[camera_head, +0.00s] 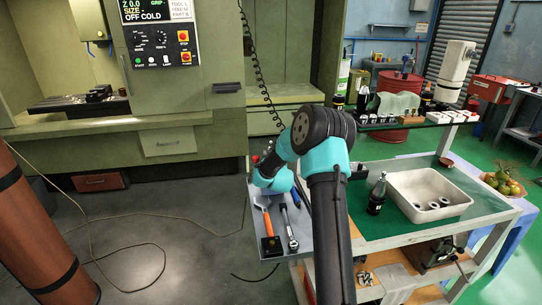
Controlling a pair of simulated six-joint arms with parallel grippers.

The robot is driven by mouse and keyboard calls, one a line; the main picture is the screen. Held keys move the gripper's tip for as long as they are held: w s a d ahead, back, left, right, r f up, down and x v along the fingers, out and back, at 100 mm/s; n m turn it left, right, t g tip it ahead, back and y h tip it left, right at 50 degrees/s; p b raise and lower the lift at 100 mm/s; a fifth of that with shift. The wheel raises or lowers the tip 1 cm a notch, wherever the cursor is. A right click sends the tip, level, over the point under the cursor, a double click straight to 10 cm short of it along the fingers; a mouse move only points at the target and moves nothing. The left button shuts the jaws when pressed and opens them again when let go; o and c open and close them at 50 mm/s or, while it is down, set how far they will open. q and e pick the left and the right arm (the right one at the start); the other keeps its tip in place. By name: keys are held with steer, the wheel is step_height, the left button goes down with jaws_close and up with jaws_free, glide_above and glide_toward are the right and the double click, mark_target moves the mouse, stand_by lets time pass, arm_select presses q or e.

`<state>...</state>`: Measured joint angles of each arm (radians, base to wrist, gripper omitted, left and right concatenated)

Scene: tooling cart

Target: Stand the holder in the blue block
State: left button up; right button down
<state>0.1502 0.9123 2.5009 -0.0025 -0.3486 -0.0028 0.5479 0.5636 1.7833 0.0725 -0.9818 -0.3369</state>
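One of my arms, with teal joints, rises from the bottom centre and bends at a dark elbow. Its teal wrist is over the grey side tray (249,222) of the cart, and no gripper fingers show there. My other arm cannot be made out. I cannot pick out a blue block for certain. A small black block with a yellow mark (271,245) sits at the side tray's front.
A dark bottle (377,195) stands left of the bin. An orange-handled tool (267,219) and a wrench (289,229) lie on the side tray. The cart's back shelf (398,125) is crowded with small parts. Some green top (385,229) is clear in front of the bin.

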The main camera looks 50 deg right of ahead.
stand_by(0.4)
steer(key=c, duration=0.5)
jaws_free()
steer(key=shift+c, duration=0.2)
steer(key=shift+f, duration=0.2)
steer(key=v, duration=1.7)
steer(key=shift+s+r, duration=0.15)
steer(key=shift+s, duration=0.1)
steer(key=shift+a, duration=0.1)
